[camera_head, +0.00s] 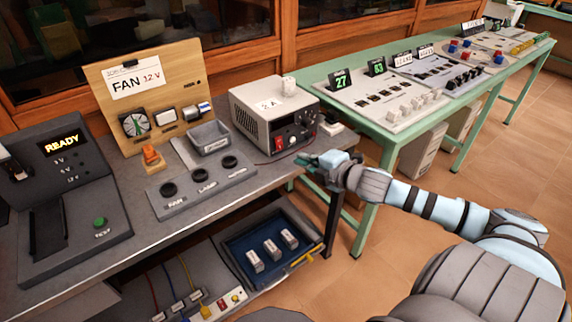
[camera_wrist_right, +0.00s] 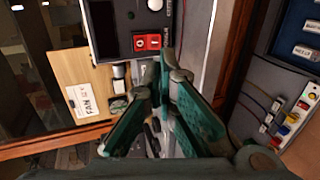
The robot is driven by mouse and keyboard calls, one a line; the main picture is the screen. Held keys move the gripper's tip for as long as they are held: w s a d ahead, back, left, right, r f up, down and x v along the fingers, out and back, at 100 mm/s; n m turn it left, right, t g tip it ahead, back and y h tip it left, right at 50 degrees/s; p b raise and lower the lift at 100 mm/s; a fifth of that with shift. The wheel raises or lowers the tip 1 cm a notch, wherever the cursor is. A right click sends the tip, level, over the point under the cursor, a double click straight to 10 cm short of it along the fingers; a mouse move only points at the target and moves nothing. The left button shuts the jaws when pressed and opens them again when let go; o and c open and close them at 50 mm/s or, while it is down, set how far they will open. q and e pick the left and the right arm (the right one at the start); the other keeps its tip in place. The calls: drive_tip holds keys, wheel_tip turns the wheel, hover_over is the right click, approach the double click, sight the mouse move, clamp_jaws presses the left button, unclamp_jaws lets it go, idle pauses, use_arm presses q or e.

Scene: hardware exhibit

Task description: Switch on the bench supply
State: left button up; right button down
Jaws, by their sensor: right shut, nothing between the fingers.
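The bench supply (camera_head: 262,107) is a grey metal box on the dark grey bench, with a dark front panel of knobs and a small display. Its red switch (camera_head: 279,143) is at the panel's lower left. In the right wrist view the red switch (camera_wrist_right: 146,42) shows just ahead and left of the fingertips. I cannot tell its on or off position. My right gripper (camera_head: 308,159) is shut and empty, in front of the supply's lower front and apart from the switch. It also shows in the right wrist view (camera_wrist_right: 167,65). My left gripper is not in view.
A fan board (camera_head: 146,85) stands left of the supply. A panel of black round knobs (camera_head: 202,190) and a grey tray (camera_head: 209,137) are on the bench. A READY tester (camera_head: 70,190) is at far left. A green table (camera_head: 388,128) stands right. A blue drawer (camera_head: 262,240) lies below.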

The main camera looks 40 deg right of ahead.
sight(280, 149)
drive_tip(key=b+x, duration=0.3)
drive_tip(key=x, duration=0.5)
drive_tip(key=shift+f+b, duration=0.15)
drive_tip(key=shift+b, duration=0.15)
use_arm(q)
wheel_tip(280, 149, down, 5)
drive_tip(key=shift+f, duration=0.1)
use_arm(e)
drive_tip(key=shift+w+f, duration=0.1)
drive_tip(key=shift+w, duration=0.4)
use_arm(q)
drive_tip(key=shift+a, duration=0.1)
